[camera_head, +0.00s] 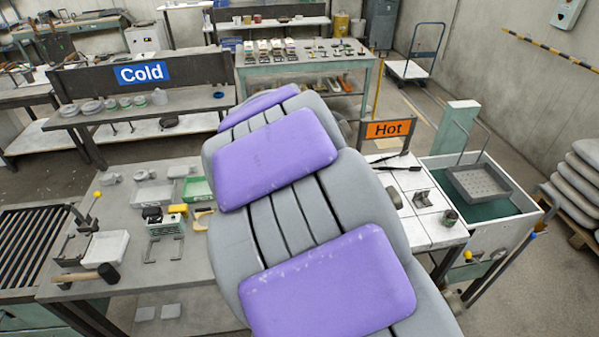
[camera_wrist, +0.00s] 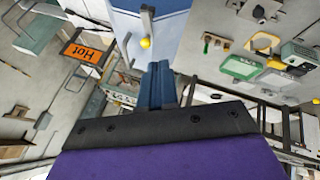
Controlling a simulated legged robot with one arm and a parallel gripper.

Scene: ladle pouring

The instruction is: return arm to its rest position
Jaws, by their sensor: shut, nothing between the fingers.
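My arm, with purple pads on grey covers, rises through the middle of the head view and hides part of the workbench. My gripper is not visible there. In the wrist view my gripper (camera_wrist: 159,72) shows at the centre as narrow blue fingers, closed together beyond a dark mounting bar. Nothing is held between them. The wrist view is turned over, with the orange Hot sign (camera_wrist: 83,53) upside down at the left.
The workbench (camera_head: 130,255) at left holds a mallet (camera_head: 100,272), trays and small tools. The Hot sign (camera_head: 388,129) stands by a white-tiled table (camera_head: 433,229) and a water tank (camera_head: 528,215) at right. The Cold sign (camera_head: 142,73) marks a bench behind. Floor shows at far right.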

